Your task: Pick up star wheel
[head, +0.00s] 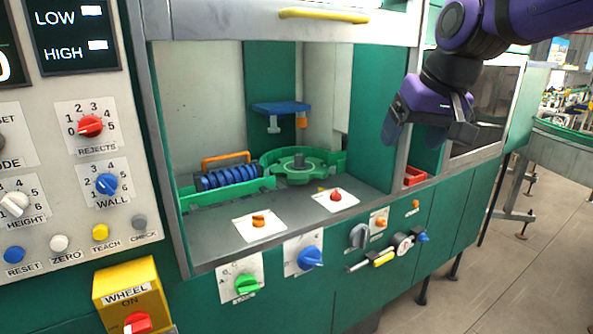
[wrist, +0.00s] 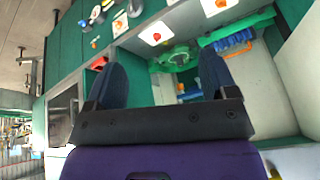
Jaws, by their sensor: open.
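Inside the open green machine bay, a grey-green round part with a central hub, which looks like the star wheel (head: 299,173), sits low within a curved green guide (head: 327,159). The wheel's exact outline is hard to tell. In the wrist view the round green part (wrist: 178,57) shows beyond and between my fingers. My gripper (head: 413,132) is open and empty, outside the bay to the right of its opening and higher than the wheel. In the wrist view my gripper's two blue fingers (wrist: 162,66) stand wide apart with nothing between them.
A blue screw (head: 228,177) with an orange handle lies left of the wheel. A blue plate (head: 281,107) overhangs it. A raised cover with a yellow handle (head: 323,16) is above the bay. Knobs (head: 258,221) stand on the front ledge. A red tray (head: 414,176) is at right.

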